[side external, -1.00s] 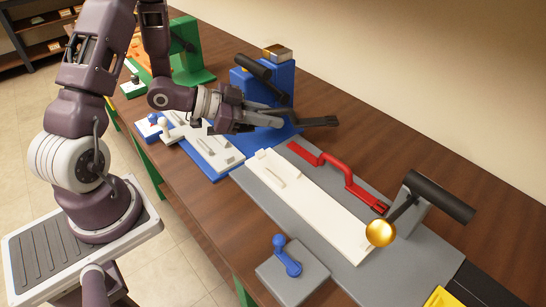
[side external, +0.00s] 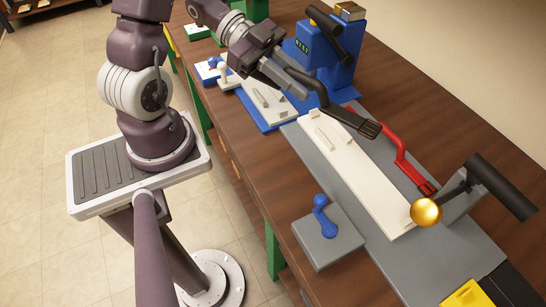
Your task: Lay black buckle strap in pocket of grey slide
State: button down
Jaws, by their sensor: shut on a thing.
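The black buckle strap (side external: 334,105) is held in the air by my gripper (side external: 288,84), which is shut on its near end. The strap has a stepped bend and a ribbed buckle end that points right and down. In the picture, that end overlaps the far part of the red strap. The grey fixture (side external: 295,143) carries a long cream slide (side external: 378,190) with small raised ribs near its far end. I cannot make out a pocket in it. The strap appears above the grey fixture's far end, apart from the slide.
A red strap (side external: 402,160) lies along the grey fixture's right side. A gold-knobbed lever (side external: 426,212) with a black handle stands at its near end. A blue knob (side external: 320,203) sits on a grey block. A blue fixture (side external: 322,60) stands behind, with a smaller cream slide (side external: 262,97) before it.

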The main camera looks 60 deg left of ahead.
aim_at(267, 162)
jog(key=s+m+g+h, duration=0.1)
jog(key=s+m+g, duration=0.2)
jog(key=s, duration=0.3)
jog(key=shift+s+a+r, duration=0.15)
jog(key=shift+s+a, duration=0.1)
jog(key=shift+a, duration=0.15)
notch_tip(267, 162, down, 18)
jog(key=shift+r, duration=0.2)
jog(key=shift+f, duration=0.1)
jog(key=c, duration=1.4)
grip_release()
jog(key=shift+o, duration=0.2)
